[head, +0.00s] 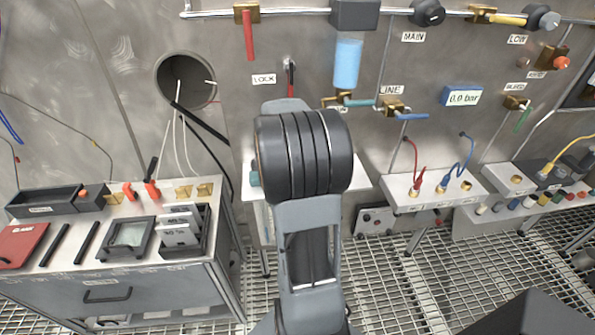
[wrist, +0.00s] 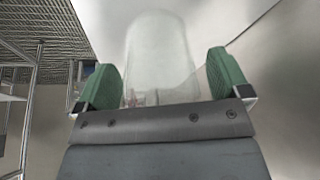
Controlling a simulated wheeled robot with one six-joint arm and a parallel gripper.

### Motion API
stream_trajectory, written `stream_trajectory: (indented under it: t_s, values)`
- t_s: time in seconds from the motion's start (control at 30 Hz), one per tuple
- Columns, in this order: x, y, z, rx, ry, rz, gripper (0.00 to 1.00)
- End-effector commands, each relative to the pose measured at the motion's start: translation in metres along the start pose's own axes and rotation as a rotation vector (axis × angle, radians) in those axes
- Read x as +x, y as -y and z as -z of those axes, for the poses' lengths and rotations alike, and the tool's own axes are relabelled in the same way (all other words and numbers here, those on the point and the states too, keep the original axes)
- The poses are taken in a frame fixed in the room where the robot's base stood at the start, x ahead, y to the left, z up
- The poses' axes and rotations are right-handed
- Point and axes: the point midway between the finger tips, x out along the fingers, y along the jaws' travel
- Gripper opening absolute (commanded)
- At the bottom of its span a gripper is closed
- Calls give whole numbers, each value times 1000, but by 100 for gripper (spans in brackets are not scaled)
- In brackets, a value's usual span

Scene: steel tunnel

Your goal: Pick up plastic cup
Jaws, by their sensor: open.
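A clear, see-through plastic cup (wrist: 158,45) shows in the wrist view, rounded at its far end. My gripper (wrist: 165,76) is open, with one green finger pad on each side of the cup. A gap shows between the cup and the left pad. On the right, the cup's faint edge comes close to the pad, and I cannot tell whether they touch. The cup's near end is hidden behind the gripper's metal plate. In the head view my arm covers the middle, and the cup cannot be made out there.
In the head view a grey cabinet (head: 108,291) at left carries trays and tools. A white shelf (head: 430,192) with cables stands right of my arm. A steel wall with pipes, valves and a blue-filled cylinder (head: 347,64) rises behind. The floor is metal grating (head: 405,285).

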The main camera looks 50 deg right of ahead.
Motion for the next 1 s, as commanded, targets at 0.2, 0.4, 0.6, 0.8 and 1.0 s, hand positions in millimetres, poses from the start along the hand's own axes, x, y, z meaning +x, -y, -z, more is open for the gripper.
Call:
stream_trajectory:
  t_s: [0.2, 0.4, 0.6, 0.8, 1.0]
  values:
    - [0, 0, 0, 0, 0, 0, 89]
    - [0, 0, 0, 0, 0, 0, 70]
    - [0, 0, 0, 0, 0, 0, 50]
    - [-1, 0, 0, 0, 0, 1, 41]
    - [-3, 0, 1, 1, -1, 1, 41]
